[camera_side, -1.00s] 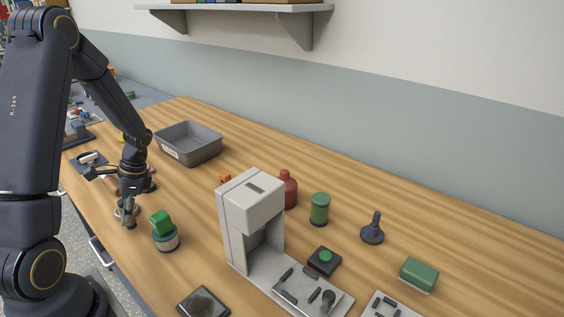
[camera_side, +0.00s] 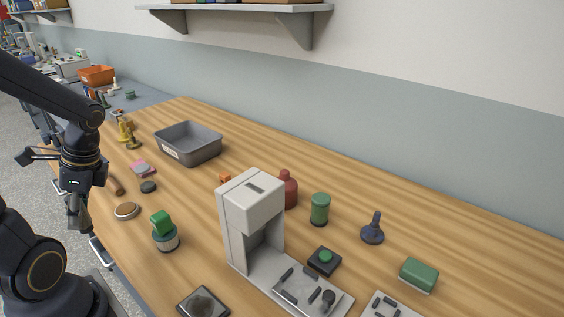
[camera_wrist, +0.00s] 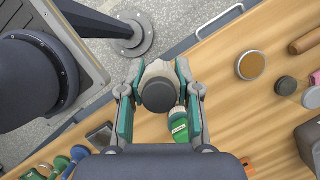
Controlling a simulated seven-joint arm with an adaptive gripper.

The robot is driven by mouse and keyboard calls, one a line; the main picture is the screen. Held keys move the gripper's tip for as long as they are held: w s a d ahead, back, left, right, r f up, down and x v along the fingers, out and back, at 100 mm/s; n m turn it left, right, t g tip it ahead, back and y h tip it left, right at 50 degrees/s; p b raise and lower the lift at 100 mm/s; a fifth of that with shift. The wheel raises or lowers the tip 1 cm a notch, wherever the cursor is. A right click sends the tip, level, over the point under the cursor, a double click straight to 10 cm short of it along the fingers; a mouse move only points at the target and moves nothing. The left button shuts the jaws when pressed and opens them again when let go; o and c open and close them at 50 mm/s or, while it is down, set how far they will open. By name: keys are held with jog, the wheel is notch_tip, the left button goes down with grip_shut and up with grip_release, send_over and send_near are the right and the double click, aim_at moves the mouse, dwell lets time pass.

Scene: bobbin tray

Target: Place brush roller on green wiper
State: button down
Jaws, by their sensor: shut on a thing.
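My gripper (camera_side: 76,222) is at the left, past the table's left edge, pointing down. In the wrist view its fingers (camera_wrist: 160,92) are closed around a pale grey piece with a dark round end (camera_wrist: 158,95). I cannot tell for sure if this is the brush roller; the fingers hide most of it. A green block with a pale underside, perhaps the green wiper (camera_side: 419,273), lies at the right front. Another green block (camera_side: 161,222) sits on a round ribbed drum (camera_side: 166,240); green with a white label also shows in the wrist view (camera_wrist: 180,127).
A pale grey machine (camera_side: 245,215) stands mid-table. A grey tray (camera_side: 190,155) is behind it to the left. A wooden disc (camera_side: 126,210), brown rod (camera_side: 115,185) and dark disc (camera_side: 148,187) lie near the left edge. Clear wood lies along the back right.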

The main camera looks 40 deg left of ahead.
jog(key=w+a+r+m+t+y, duration=0.1)
jog(key=w+r+m+t, duration=0.1)
jog(key=w+m, duration=0.55)
jog(key=w+r+m+t+y, duration=0.1)
jog(key=w+r+m+t, duration=0.2)
jog(key=w, duration=0.7)
jog(key=w+d+r+m+t+h, duration=0.1)
jog(key=w+d+r+m+t, duration=0.1)
jog(key=w+d+m, duration=1.05)
jog(key=w+d+m+t+h, duration=0.1)
jog(key=w+d+m+h, duration=0.4)
jog(key=d, duration=1.4)
jog(key=s+d+f+m, duration=0.1)
jog(key=d+f+m, duration=0.1)
jog(key=d, duration=0.7)
jog(key=s+d+f+m, duration=0.1)
jog(key=d+m, duration=0.1)
jog(key=d, duration=0.7)
send_near(427, 265)
jog(key=shift+w+d+f+m, duration=0.1)
jog(key=shift+w+d+m, duration=0.1)
jog(key=shift+w+m, duration=0.1)
jog(key=shift+w+d+f, duration=0.1)
jog(key=shift+w+f, duration=0.15)
jog(key=shift+f, duration=0.1)
jog(key=shift+w+f, duration=0.1)
jog(key=shift+f, duration=1.45)
